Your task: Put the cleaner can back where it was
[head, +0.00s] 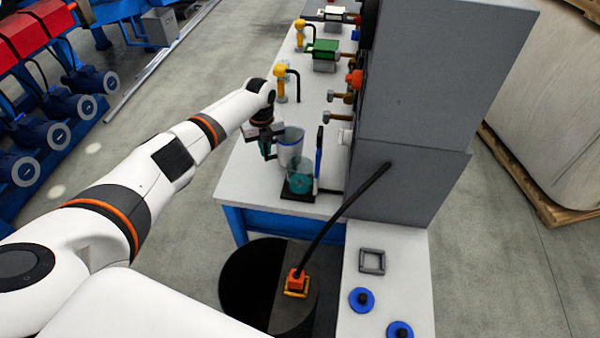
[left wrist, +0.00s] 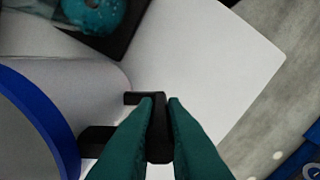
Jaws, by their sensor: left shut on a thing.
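My left gripper (head: 268,141) is over the near end of the long white bench in the head view. In the left wrist view its green fingers (left wrist: 161,102) are closed on a black handle. The handle joins a pale, rounded can (left wrist: 98,78) with a blue band, which I take as the cleaner can. In the head view the pale can (head: 289,150) is just right of the gripper. Close by stands a clear container with teal contents (head: 300,182) on a black base. I cannot tell whether the can touches the bench or the base. My right gripper is out of view.
The white bench top (head: 240,180) has free room left of the can. A tall grey cabinet (head: 425,90) stands along its right side. Yellow-and-black fittings (head: 281,82) stand farther back. A black bin (head: 250,285) is below the near edge.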

